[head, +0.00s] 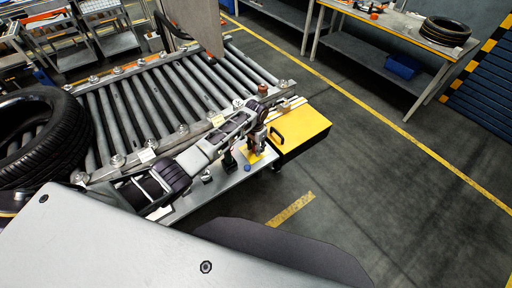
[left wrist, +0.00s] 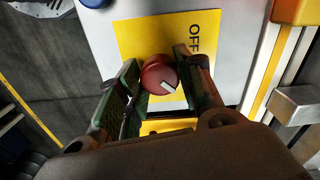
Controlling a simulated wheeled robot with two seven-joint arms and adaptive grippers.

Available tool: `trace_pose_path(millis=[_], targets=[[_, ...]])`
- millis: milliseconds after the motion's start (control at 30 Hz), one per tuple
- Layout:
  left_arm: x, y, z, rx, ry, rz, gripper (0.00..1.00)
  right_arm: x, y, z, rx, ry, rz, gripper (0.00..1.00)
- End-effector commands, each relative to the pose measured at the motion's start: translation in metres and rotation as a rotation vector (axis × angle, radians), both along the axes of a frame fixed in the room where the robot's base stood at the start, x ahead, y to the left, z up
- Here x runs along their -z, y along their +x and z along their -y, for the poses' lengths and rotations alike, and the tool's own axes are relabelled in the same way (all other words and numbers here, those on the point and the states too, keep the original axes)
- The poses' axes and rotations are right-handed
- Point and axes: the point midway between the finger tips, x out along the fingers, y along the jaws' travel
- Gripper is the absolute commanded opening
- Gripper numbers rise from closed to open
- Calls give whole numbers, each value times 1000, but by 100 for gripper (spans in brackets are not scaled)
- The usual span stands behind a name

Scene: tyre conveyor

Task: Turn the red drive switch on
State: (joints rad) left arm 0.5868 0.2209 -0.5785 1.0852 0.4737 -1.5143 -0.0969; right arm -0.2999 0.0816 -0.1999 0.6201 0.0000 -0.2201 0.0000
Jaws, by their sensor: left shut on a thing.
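The red drive switch (left wrist: 158,75) is a round red knob with a white mark, on a yellow plate (left wrist: 140,32) in the left wrist view. The word OFF is printed on the plate. The white mark points to the lower right of that view, away from the visible letters. My left gripper (left wrist: 155,76) is shut on the knob, one finger on each side. In the head view my left gripper (head: 257,146) reaches down to the plate on the grey panel; the knob is hidden there. My right gripper is not in view.
A yellow box (head: 303,128) with a black handle stands right of the panel. The roller conveyor (head: 180,90) lies behind my arm, with a large tyre (head: 68,135) on the left. A blue button (head: 247,168) is near the gripper. The floor to the right is clear.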

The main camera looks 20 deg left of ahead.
Motion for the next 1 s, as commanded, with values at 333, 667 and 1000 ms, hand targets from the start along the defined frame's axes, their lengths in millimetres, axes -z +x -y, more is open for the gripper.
trace_pose_path(millis=[333,667,1000], targets=[[-2,2,0,7,0,4,12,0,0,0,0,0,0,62],[-1,1,0,6,0,2,58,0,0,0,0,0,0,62],[-3,1,0,5,-1,2,58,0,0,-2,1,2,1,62]])
